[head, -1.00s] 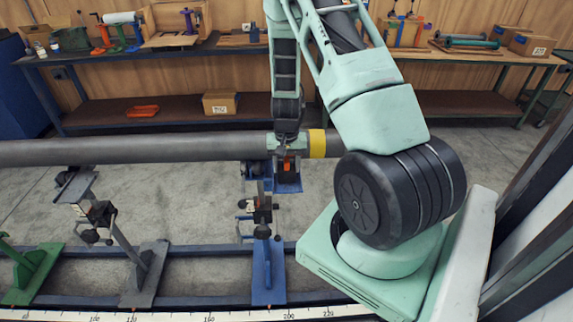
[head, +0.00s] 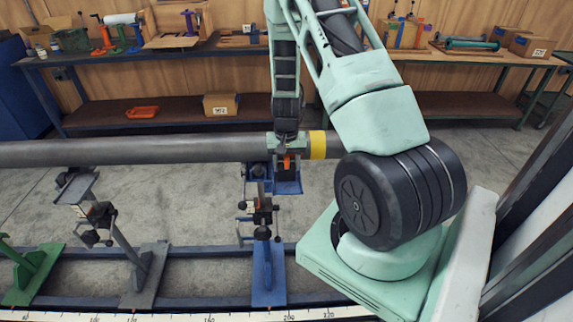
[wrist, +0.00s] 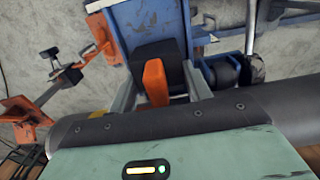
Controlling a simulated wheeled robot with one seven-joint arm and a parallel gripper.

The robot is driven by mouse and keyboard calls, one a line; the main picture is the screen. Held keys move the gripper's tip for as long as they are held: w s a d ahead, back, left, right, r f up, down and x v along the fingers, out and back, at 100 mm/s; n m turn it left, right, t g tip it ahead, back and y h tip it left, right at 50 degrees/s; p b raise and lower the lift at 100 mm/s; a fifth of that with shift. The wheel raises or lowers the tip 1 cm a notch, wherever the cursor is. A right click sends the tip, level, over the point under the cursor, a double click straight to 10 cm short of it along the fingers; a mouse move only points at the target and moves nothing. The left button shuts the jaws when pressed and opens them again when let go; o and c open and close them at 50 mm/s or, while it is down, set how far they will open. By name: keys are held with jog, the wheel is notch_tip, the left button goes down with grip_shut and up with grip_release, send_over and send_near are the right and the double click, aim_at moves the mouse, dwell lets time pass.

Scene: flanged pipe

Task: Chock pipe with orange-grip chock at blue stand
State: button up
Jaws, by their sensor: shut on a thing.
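The grey pipe (head: 130,152) runs level across the head view, with a yellow band (head: 318,145) near its right part. It also shows as a dark cylinder in the wrist view (wrist: 275,112). The blue stand (head: 267,272) is below the pipe; its blue upper part (wrist: 150,27) fills the top of the wrist view. My gripper (wrist: 157,92) is shut on the black chock (wrist: 150,55) by its orange grip (wrist: 155,82). The chock is close to the blue stand; whether it touches pipe or stand is hidden. In the head view, the orange grip (head: 287,163) shows below the pipe.
A grey stand (head: 145,275) and a green stand (head: 38,272) are to the left on the rail with a scale (head: 165,316). Behind the pipe are workbenches (head: 180,108) with boxes and tools. Open floor lies between pipe and benches.

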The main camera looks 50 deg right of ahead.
jog(key=shift+w+d, duration=0.45)
jog(key=shift+d, duration=0.15)
jog(key=o, duration=1.2)
jog(key=shift+c, duration=0.2)
jog(key=shift+s+a+r+p, duration=0.1)
jog(key=shift+a+r+p, duration=0.05)
jog(key=shift+r+p, duration=0.85)
jog(key=shift+s+a+r+p, duration=0.15)
jog(key=shift+r+p, duration=0.5)
jog(key=shift+r, duration=0.7)
jog(key=shift+s+a+r+p, duration=0.1)
jog(key=shift+a+r+p, duration=0.05)
jog(key=shift+r+p, duration=0.85)
jog(key=shift+r, duration=0.15)
